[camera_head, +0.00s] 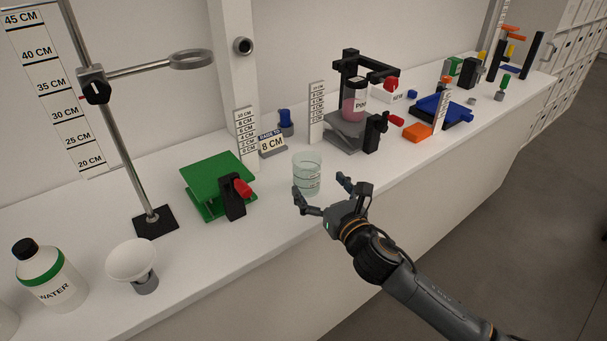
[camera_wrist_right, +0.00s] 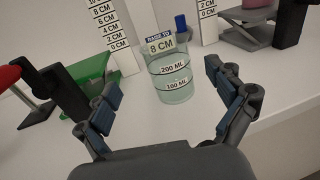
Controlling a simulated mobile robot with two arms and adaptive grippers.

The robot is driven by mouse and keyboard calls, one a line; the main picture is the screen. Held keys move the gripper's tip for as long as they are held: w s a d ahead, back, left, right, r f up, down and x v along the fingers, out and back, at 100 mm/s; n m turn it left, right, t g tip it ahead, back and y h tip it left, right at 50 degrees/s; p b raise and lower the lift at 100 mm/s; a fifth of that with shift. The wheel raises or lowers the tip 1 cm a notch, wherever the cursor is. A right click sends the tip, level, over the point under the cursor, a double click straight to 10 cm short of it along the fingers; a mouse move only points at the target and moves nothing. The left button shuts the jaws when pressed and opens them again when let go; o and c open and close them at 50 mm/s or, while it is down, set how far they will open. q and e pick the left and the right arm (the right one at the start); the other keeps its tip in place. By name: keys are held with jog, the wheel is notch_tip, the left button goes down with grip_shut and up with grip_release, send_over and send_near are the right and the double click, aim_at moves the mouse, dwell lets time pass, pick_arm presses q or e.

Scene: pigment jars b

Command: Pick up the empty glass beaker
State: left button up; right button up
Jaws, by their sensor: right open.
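The glass beaker (camera_head: 307,172) stands upright on the white counter, clear with a greenish tint and dark marks. In the right wrist view the beaker (camera_wrist_right: 168,78) shows 200 ML and 100 ML marks and looks empty. My right gripper (camera_head: 321,186) is open at the near side of the beaker. In the right wrist view its fingers (camera_wrist_right: 163,104) are spread to either side, with the beaker ahead between them and a gap on both sides. Nothing is held. My left gripper is not in view.
A green lift platform (camera_head: 208,180) with a red knob stands left of the beaker. Behind are an 8 CM sign (camera_head: 272,146) and upright rulers. A grey lift with a pink jar (camera_head: 354,102) is to the right. A ring stand, funnel (camera_head: 131,260) and water bottle (camera_head: 48,273) stand left.

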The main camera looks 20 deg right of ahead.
aim_at(312, 174)
jog(key=w, duration=0.3)
jog(key=shift+w+a, duration=0.15)
jog(key=shift+a, duration=0.05)
jog(key=shift+w+d, duration=0.1)
jog(key=shift+w, duration=0.5)
jog(key=w, duration=0.2)
jog(key=w+p, duration=0.1)
jog(key=w, duration=0.1)
jog(key=shift+w+f, duration=0.1)
jog(key=shift+f, duration=0.15)
jog(key=c, duration=1.3)
